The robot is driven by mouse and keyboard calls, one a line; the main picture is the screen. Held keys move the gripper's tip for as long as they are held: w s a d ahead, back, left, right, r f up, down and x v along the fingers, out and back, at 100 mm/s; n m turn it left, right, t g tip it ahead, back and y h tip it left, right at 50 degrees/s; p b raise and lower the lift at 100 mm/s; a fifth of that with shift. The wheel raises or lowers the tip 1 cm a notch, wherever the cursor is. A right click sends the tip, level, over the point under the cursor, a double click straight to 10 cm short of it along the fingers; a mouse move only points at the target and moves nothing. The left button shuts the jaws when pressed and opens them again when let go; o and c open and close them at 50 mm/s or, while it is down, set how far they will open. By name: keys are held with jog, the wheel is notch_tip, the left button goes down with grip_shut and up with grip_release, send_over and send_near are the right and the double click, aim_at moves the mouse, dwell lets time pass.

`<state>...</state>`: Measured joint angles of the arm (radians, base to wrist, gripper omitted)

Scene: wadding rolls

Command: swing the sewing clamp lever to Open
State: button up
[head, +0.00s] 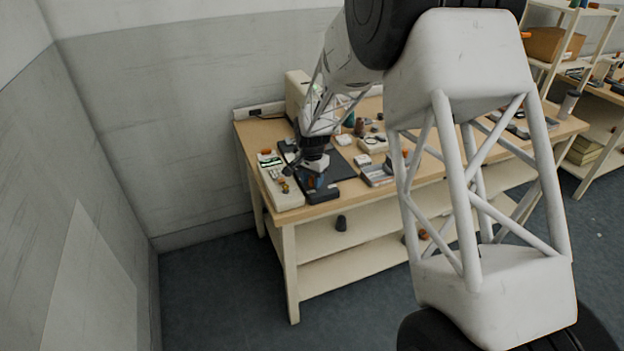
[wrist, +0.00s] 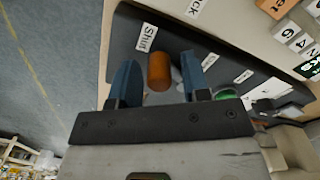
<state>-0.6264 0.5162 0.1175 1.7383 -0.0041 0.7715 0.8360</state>
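An orange-brown cylindrical knob (wrist: 158,72), which looks like the clamp lever's handle, stands on a dark panel in the wrist view. A white label reading "Shut" (wrist: 146,37) is just above and left of it. My gripper (wrist: 159,63) is open, with one blue finger on each side of the knob. A gap shows on both sides, so the fingers do not appear to touch it. The rest of the lever is hidden behind the gripper. In the head view my gripper (head: 315,182) is low over the bench's left front, and the knob is too small to make out clearly.
More white labels (wrist: 211,61) run along the dark panel, too small to read. A green button (wrist: 226,95) is right of the fingers. A cream console with buttons (head: 277,180) stands at the bench's left edge. Small parts and trays (head: 376,175) lie to the right.

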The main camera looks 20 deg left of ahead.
aim_at(327, 183)
grip_shut()
jog(key=shift+d+n, duration=0.15)
jog(key=shift+n, duration=0.15)
jog(key=n, duration=0.1)
jog(key=d+n, duration=0.1)
jog(key=n, duration=0.1)
jog(key=shift+w+d, duration=0.15)
jog(key=shift+w, duration=0.2)
jog(key=n, duration=0.1)
jog(key=w+d+n, duration=0.1)
jog(key=shift+n, duration=0.4)
jog(key=n, duration=0.2)
jog(key=shift+w+d+n, duration=0.3)
jog(key=shift+w+d, duration=0.05)
jog(key=shift+w, duration=0.05)
jog(key=shift+w+d+n, duration=0.15)
jog(key=shift+w+n, duration=0.2)
jog(key=shift+n, duration=0.45)
jog(key=shift+w+d+n, duration=0.15)
jog(key=shift+w+n, duration=0.15)
jog(key=shift+n, duration=0.5)
